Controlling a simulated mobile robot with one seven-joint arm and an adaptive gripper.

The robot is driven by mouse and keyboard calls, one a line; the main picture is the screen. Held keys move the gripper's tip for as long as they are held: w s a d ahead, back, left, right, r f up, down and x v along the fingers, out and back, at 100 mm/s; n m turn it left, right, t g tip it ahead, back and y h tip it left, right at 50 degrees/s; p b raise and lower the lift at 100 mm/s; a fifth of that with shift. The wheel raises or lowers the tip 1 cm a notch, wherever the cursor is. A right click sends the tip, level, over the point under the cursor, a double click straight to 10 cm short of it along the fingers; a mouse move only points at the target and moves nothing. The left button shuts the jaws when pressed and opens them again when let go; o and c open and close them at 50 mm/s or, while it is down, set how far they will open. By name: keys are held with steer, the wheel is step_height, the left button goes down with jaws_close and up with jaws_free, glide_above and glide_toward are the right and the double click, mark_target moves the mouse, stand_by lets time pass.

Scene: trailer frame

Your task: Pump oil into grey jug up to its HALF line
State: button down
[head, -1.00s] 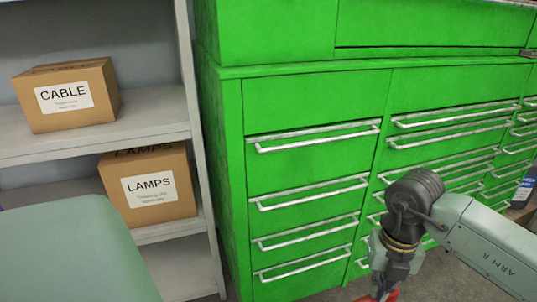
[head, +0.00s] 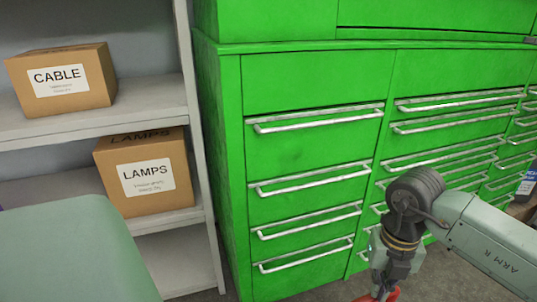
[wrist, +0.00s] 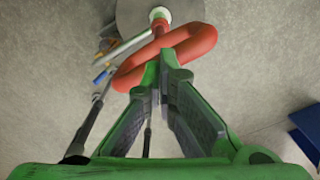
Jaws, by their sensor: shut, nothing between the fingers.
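My gripper (wrist: 164,75) has green fingers and is shut at the middle of the wrist view. A red-orange loop (wrist: 195,38), perhaps the pump's handle, lies just beyond the fingertips. I cannot tell whether the tips touch it. A pale collar (wrist: 158,14) shows at the loop's far end, over a grey round surface (wrist: 130,22). In the head view my gripper (head: 385,285) is at the bottom edge, with a bit of red (head: 392,295) beside it. The grey jug, its HALF line and any oil are not in view.
A green drawer cabinet (head: 310,80) stands behind my arm. A shelf (head: 150,105) at the left holds a CABLE box (head: 60,82) and a LAMPS box (head: 146,178). The wrist view shows bare floor, loose items (wrist: 104,70) at the left and a dark blue thing (wrist: 306,130) at the right.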

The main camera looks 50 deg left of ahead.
mark_target(375, 299)
steer(key=shift+f+b, duration=2.05)
steer(key=shift+f, duration=0.15)
step_height(375, 299, up, 12)
steer(key=p, duration=0.6)
steer(key=shift+a, duration=0.1)
